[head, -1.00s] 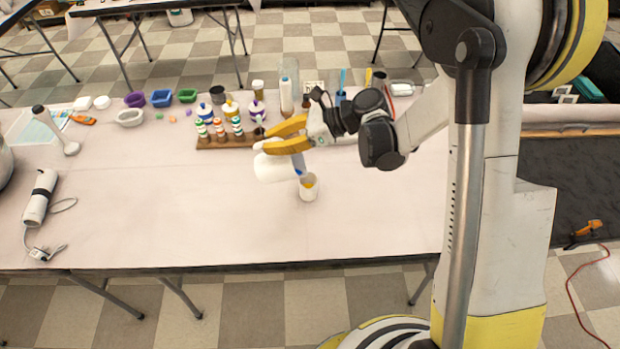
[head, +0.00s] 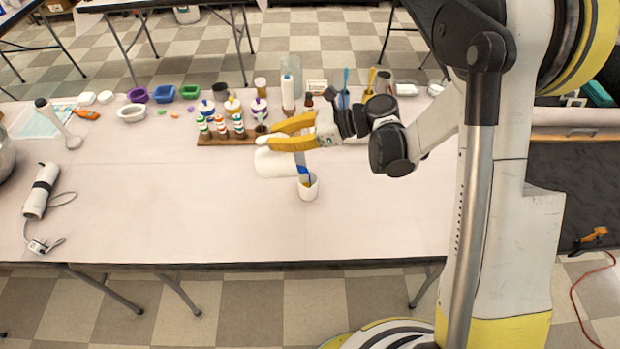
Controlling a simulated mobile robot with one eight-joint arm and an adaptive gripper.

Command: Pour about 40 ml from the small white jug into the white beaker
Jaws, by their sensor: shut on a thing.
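The small white jug (head: 273,164) is held above the table, left of and a little higher in the picture than the white beaker (head: 308,191). My gripper (head: 262,141) is shut on the jug, its yellow fingers along the jug's upper side. The jug looks tilted, but its mouth and contents are hard to make out. A narrow grey and blue strip (head: 301,165) runs from below my fingers into the beaker's mouth. I cannot tell whether liquid is flowing.
A wooden rack (head: 212,139) with several small bottles stands just behind the jug. Taller bottles (head: 288,92) and brushes are behind my gripper. The front table is clear.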

